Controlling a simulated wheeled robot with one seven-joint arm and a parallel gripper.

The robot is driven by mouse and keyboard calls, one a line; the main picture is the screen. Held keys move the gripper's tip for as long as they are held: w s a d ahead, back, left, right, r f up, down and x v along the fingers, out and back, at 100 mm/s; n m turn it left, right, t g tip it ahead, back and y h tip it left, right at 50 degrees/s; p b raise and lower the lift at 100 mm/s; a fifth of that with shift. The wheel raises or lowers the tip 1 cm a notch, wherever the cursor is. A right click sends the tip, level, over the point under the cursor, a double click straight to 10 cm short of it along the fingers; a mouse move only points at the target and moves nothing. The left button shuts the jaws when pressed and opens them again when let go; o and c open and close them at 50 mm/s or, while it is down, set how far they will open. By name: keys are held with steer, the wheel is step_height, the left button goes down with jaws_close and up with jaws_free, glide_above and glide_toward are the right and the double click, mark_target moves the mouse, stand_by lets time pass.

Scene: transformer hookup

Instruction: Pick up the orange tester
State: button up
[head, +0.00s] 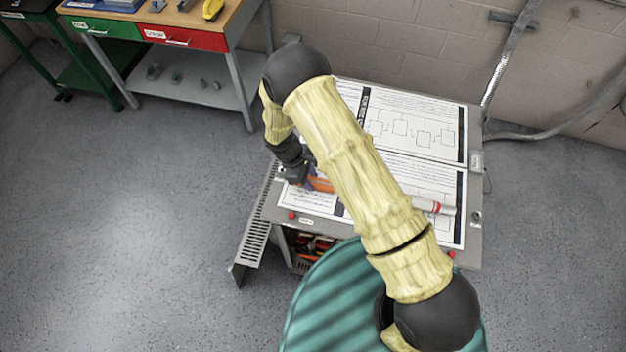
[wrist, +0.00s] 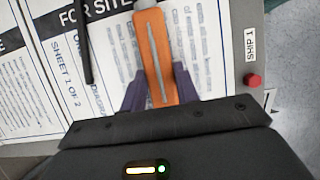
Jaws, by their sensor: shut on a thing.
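The orange tester (wrist: 154,55) is a long orange body with a pale strip down its middle, seen in the wrist view. My gripper (wrist: 160,92) is shut on it, with one dark finger on each side of the orange body. In the head view a bit of the orange tester (head: 321,184) shows beside my arm, over the printed sheets. My gripper (head: 297,176) is partly hidden there by my arm. I cannot tell whether the tester touches the sheets.
Printed sheets (head: 418,120) cover the grey table top (head: 474,235). A red-and-white cylinder (head: 435,206) lies on the right sheet. A dark rod (wrist: 82,40) shows left of the tester in the wrist view. A workbench (head: 235,22) with drawers stands at the back left.

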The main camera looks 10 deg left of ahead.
mark_target(311, 180)
steer(key=shift+r, duration=0.1)
step_height(311, 180, up, 10)
steer(key=b, duration=0.3)
stand_by(0.7)
